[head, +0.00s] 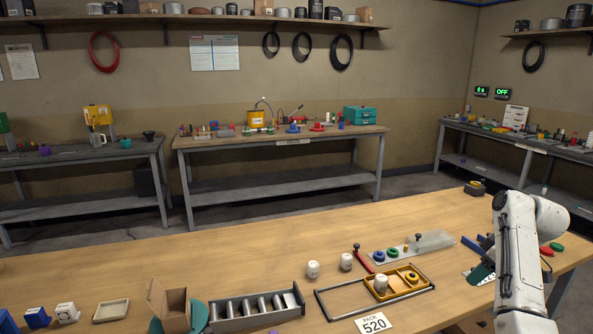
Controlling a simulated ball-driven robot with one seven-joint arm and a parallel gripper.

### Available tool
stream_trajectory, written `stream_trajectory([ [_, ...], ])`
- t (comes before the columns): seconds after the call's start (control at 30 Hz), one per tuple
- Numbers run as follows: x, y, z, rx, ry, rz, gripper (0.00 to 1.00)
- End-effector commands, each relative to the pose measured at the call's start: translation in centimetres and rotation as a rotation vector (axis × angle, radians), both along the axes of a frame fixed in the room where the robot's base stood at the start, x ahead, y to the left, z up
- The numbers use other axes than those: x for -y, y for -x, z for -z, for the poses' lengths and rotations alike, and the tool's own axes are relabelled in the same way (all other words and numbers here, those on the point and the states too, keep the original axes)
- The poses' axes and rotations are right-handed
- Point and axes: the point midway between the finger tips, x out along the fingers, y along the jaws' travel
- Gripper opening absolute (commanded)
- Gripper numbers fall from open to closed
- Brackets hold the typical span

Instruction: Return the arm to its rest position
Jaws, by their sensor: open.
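My white arm (518,250) rises at the right side of the head view and bends at an elbow near the table's right end. My gripper cannot be made out; the arm's own links cover that area. The wooden table (230,250) runs across the front, with the arm standing over its right part.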

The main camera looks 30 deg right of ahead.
Motion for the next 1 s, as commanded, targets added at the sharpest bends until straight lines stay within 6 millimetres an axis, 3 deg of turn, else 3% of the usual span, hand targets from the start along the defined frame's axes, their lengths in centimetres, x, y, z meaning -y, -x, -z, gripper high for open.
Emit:
stream_trajectory([
  [0.37, -3.7, -1.3, 3.1, -0.028, -0.015, 0.008, 0.5],
  [0.57, -7.5, -2.0, 6.0, -0.056, -0.027, 0.017, 0.5],
  [0.77, -13.4, -2.3, 10.0, -0.1, -0.041, 0.032, 0.5],
  [1.0, -23.4, -0.4, 15.4, -0.168, -0.046, 0.058, 0.5],
])
